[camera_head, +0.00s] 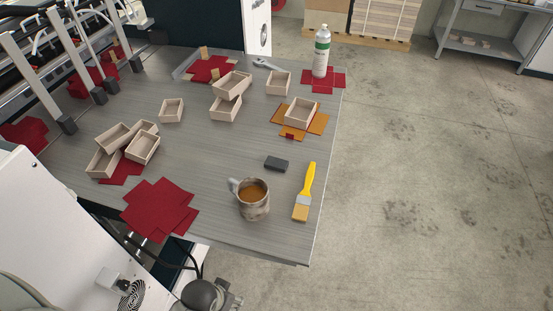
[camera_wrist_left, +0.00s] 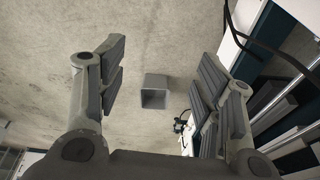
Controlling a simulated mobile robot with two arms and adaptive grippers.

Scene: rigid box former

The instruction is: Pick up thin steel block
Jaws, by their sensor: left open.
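The thin steel block (camera_head: 276,164) is a small dark grey slab lying flat on the grey table (camera_head: 225,180), right of its middle, with bare tabletop around it. My left gripper (camera_wrist_left: 161,62) shows in the left wrist view with its two fingers wide apart and nothing held between them. That view looks over concrete floor, and the block is not in it. In the head view the left gripper's fingers cannot be made out. My right gripper is in neither view.
A mug (camera_head: 254,200) of brown liquid stands in front of the block; a yellow-handled brush (camera_head: 305,190) lies right of it. Open boxes, including one (camera_head: 142,148) at left, red sheets (camera_head: 160,208) and a bottle (camera_head: 321,52) occupy the table. A grey bin (camera_wrist_left: 154,92) stands on the floor.

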